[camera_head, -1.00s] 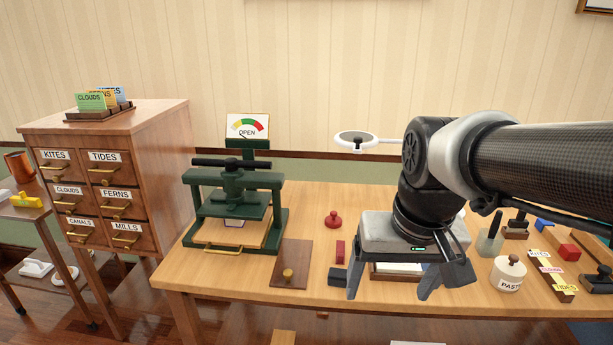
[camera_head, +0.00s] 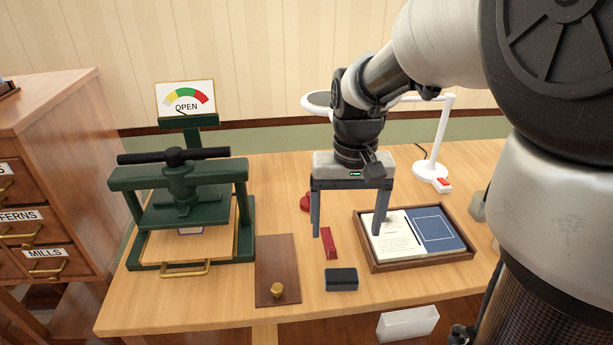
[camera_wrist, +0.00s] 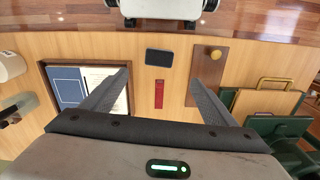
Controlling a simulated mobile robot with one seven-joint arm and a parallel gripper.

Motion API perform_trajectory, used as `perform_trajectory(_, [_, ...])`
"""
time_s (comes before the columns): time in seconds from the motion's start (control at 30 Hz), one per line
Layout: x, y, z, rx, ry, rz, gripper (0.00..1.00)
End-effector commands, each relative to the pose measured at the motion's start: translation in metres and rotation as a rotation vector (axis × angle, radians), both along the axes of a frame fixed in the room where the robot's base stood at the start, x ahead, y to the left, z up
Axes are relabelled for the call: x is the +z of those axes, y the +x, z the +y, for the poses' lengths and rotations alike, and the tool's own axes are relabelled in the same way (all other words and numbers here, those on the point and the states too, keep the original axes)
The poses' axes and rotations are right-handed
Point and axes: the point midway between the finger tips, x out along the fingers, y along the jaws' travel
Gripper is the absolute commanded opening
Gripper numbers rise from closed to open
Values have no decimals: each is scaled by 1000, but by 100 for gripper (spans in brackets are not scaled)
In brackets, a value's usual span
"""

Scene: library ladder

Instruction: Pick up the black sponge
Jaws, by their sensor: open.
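The black sponge (camera_head: 341,279) is a small dark block lying flat on the wooden table, near the front edge. It also shows in the wrist view (camera_wrist: 159,57), beyond the fingertips and between their lines. My gripper (camera_head: 347,235) is open and empty, pointing down above the table. It is behind the sponge in the head view and apart from it. The two fingers of my gripper (camera_wrist: 159,83) show spread wide in the wrist view.
A red block (camera_head: 329,243) lies just behind the sponge. A brown board with a brass knob (camera_head: 277,270) lies left, near a green press (camera_head: 183,205). A wooden tray (camera_head: 458,262) with papers lies right. A white holder (camera_head: 408,323) hangs below the table's front edge.

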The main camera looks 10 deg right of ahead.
Motion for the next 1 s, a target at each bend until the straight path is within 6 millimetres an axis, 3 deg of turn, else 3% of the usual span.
perform_trajectory(0.1, [-32,-1,0,-1,0,5,80])
perform_trajectory(0.4, [-91,-1,0,1,-1,3,80])
perform_trajectory(0.73, [-113,-1,-1,0,0,2,80])
perform_trajectory(1.0, [-152,-1,-2,1,0,3,80])
